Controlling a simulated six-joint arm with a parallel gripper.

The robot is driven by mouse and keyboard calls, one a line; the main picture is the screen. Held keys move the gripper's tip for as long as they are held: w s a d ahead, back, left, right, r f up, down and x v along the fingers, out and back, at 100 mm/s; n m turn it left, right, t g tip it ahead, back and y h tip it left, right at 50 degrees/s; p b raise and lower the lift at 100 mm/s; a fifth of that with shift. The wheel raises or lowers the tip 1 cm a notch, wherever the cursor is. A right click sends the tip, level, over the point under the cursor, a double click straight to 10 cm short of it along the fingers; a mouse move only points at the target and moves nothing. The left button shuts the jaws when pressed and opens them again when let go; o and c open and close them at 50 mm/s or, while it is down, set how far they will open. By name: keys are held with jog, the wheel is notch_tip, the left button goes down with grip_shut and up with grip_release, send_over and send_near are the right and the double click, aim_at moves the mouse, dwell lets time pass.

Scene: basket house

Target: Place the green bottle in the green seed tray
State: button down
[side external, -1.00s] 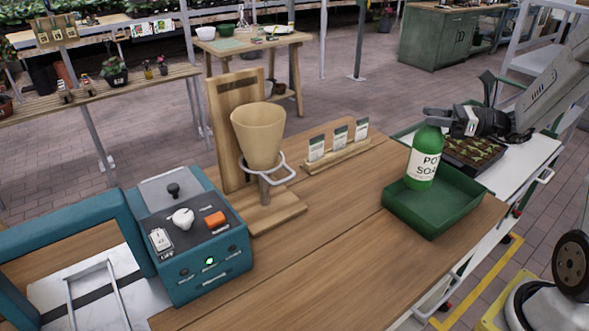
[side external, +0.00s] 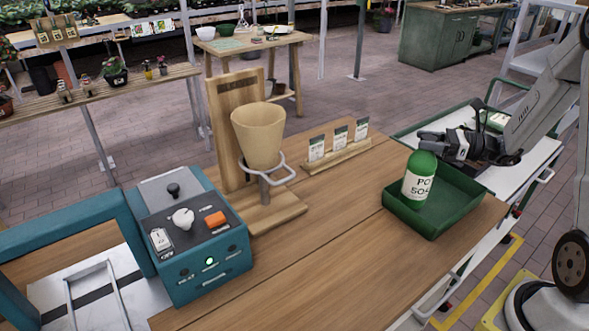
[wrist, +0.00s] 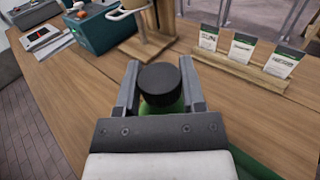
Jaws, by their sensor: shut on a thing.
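The green bottle (side external: 418,178) has a white label and stands roughly upright, leaning slightly, with its lower part inside the green seed tray (side external: 432,226). I cannot tell whether its base touches the tray floor. My gripper (side external: 428,142) is at the top of the bottle, reaching in from the right. In the wrist view my gripper's fingers (wrist: 160,70) are on both sides of the bottle's black cap (wrist: 160,82), shut on the bottle. Most of the bottle's body is hidden under the gripper there.
The tray sits at the right edge of the wooden table (side external: 330,235). A seed packet stand (side external: 338,155) is behind it to the left. A wooden stand with a tan funnel (side external: 258,135) and a teal machine (side external: 200,255) are further left. The table's middle front is clear.

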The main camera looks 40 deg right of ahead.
jog(key=shift+f, duration=0.9)
jog(key=shift+c, duration=1)
grip_release()
jog(key=shift+s+d, duration=0.1)
jog(key=v, duration=0.7)
